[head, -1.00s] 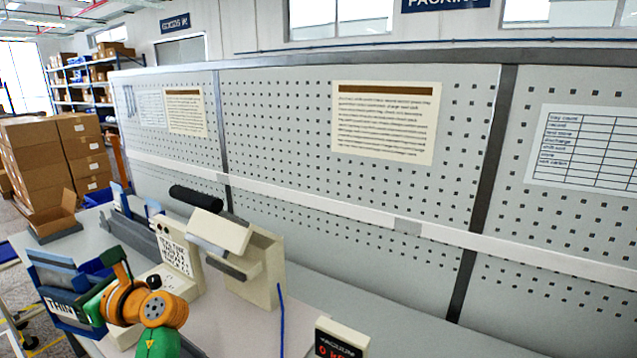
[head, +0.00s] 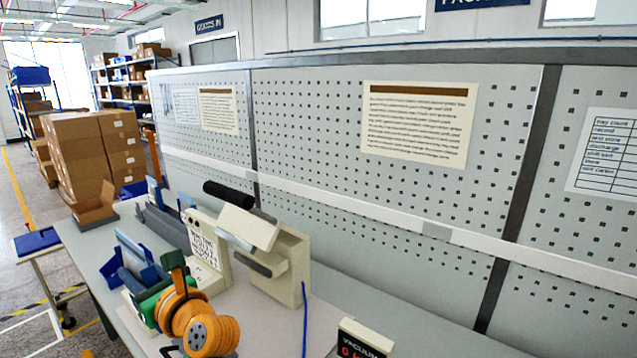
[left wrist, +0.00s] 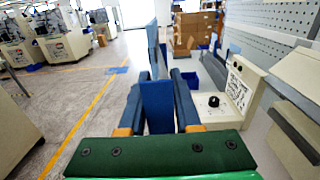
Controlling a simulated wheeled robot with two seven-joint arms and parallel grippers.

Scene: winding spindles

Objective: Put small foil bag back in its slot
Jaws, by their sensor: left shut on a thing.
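My left gripper (head: 140,262) reaches in from the lower left in the head view, over the left end of the bench. In the left wrist view its two dark blue fingers (left wrist: 158,112) stand on either side of a flat, upright blue piece (left wrist: 157,100), which they grip. It looks like the small foil bag, though no print or foil sheen shows. A taller grey-blue panel (left wrist: 152,40) rises behind it. A blue bin (head: 111,272) shows beside the fingers in the head view. The slot cannot be made out. My right gripper is not in view.
A cream sealing machine (head: 280,265) and a cream control box (head: 207,250) with a knob stand right of my left gripper. A vacuum display (head: 362,342) is at the front. An open carton (head: 95,208) sits at the far bench end. A perforated panel (head: 340,190) closes the back.

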